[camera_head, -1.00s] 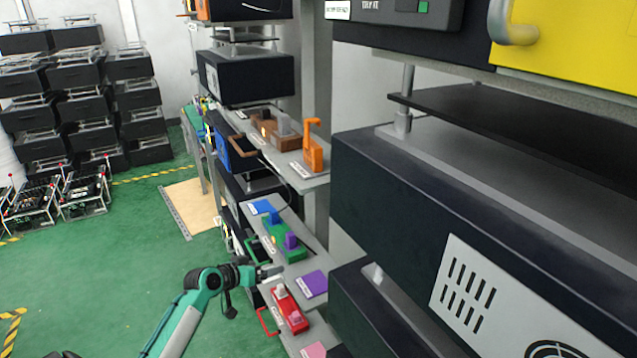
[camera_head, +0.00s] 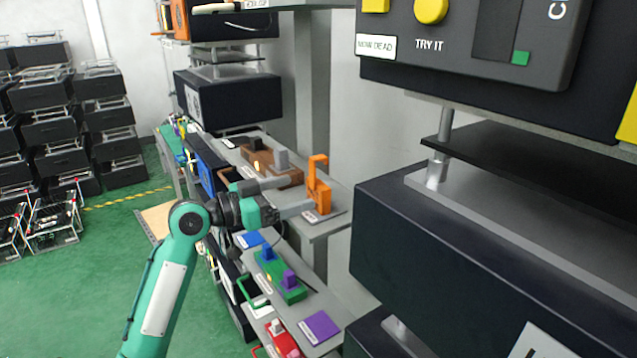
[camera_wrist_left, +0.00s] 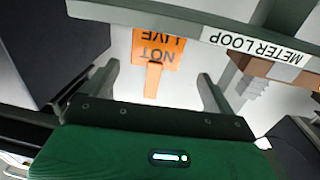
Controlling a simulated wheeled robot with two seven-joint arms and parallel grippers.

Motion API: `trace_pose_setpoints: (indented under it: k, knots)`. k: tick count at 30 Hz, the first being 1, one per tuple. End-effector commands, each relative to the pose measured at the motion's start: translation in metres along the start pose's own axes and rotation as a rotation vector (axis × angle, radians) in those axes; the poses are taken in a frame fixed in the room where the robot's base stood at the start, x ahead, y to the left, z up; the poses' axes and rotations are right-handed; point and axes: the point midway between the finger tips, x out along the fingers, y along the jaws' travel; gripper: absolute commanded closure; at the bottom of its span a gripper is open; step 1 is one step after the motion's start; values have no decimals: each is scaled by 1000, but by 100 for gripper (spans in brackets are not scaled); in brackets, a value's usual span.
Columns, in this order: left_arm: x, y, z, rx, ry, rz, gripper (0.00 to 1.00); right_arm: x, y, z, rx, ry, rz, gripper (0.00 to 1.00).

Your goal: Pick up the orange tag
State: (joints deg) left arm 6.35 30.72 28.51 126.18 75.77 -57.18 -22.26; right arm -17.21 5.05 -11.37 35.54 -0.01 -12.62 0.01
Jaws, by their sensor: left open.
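The orange tag (camera_head: 319,187) stands upright at the near end of a grey shelf, with a narrow bent strip at its top. In the left wrist view the orange tag (camera_wrist_left: 156,50) reads "NOT LIVE" upside down, with a narrow orange piece pointing toward my palm. My left gripper (camera_head: 298,195) is open and empty, its fingers reaching toward the tag from the left. In the wrist view the tag lies between the lines of the two fingers (camera_wrist_left: 158,88); I cannot tell whether they touch it. My right gripper is not in view.
The shelf edge carries a "METER LOOP" label (camera_wrist_left: 255,43). A brown block (camera_head: 272,166) sits behind the tag on the shelf. Below are a green block (camera_head: 279,276), a purple plate (camera_head: 320,327) and a red block (camera_head: 284,340). A large dark cabinet (camera_head: 470,260) stands close on the right.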

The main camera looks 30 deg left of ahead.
Motion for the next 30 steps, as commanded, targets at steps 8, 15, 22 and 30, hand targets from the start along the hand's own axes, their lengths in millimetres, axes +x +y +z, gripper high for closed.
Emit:
trace_pose_setpoints:
  k: [8,15,22,30]
  knots:
    - [24,0,0,-2,0,-1,11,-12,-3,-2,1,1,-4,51]
    - [47,6,-1,-7,1,0,11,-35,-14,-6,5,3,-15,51]
    - [71,7,3,-4,1,0,11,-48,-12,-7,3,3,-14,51]
    - [74,7,6,-2,-1,-1,11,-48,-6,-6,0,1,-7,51]
